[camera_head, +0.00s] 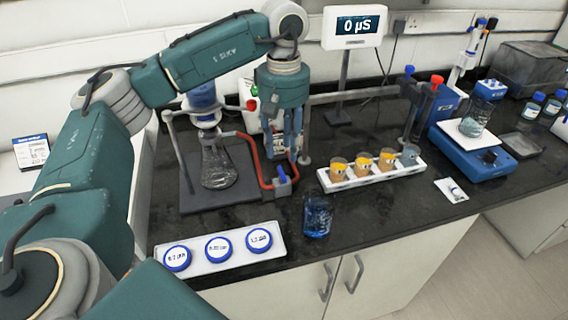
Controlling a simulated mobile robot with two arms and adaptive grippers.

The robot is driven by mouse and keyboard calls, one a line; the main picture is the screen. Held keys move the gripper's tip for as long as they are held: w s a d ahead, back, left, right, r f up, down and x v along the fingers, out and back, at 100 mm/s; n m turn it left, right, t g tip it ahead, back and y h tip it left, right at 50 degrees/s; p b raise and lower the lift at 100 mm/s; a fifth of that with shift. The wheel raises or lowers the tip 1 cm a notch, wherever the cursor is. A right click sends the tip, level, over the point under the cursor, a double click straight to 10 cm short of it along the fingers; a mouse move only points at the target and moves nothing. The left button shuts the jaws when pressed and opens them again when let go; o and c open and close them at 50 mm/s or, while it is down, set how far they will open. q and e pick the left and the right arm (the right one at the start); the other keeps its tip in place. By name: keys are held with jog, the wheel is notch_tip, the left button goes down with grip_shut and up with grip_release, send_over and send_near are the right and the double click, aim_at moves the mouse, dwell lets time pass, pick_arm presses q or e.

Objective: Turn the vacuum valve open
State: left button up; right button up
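The vacuum valve has a blue handle (283,174) and sits on the red tubing (264,165) that runs from the flask. My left gripper (290,150) points down from above, just over and behind the blue handle. Its fingers look apart from the handle, with no object clearly between them. Their spacing is too small to judge. The clear flask (219,167) stands left of the valve on a dark stand base (189,198), under a blue-topped filter funnel (202,98). My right gripper is not in view.
A white rack (372,178) with several small cups stands right of the valve. A glass of blue liquid (317,217) is in front. A white tray (262,254) with three blue-rimmed lids lies front left. A display (354,27) reads 0 µS. A blue stirrer (480,158) stands right.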

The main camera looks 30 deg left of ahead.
aim_at(283, 172)
pick_arm(q)
notch_tip(283, 172, down, 7)
jog(key=shift+r+p, duration=0.1)
jog(key=shift+p, duration=0.4)
